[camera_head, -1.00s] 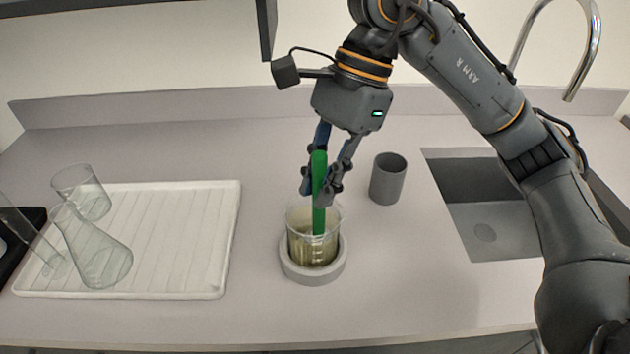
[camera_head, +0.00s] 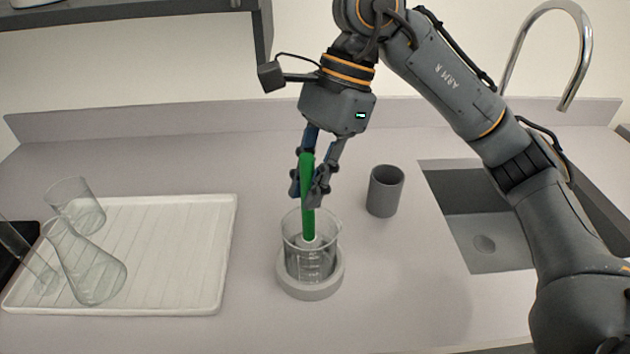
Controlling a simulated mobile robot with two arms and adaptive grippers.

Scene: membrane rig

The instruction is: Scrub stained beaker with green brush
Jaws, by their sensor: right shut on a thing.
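The beaker (camera_head: 312,264) is clear glass with white markings and stands upright in a round grey holder (camera_head: 310,289). No brown stain shows on its walls now. The green brush (camera_head: 307,200) is nearly upright, with its lower end inside the beaker's mouth and a pale tip near the middle. My right gripper (camera_head: 312,194) is shut on the brush's green handle, above the beaker's rim. My left gripper is not in view.
A grey cup (camera_head: 385,191) stands empty right of the beaker. The sink (camera_head: 490,250) and tap (camera_head: 586,60) are at the right. A white draining tray (camera_head: 180,250) at the left holds glassware, including a flask (camera_head: 90,270). A shelf (camera_head: 150,15) overhangs above.

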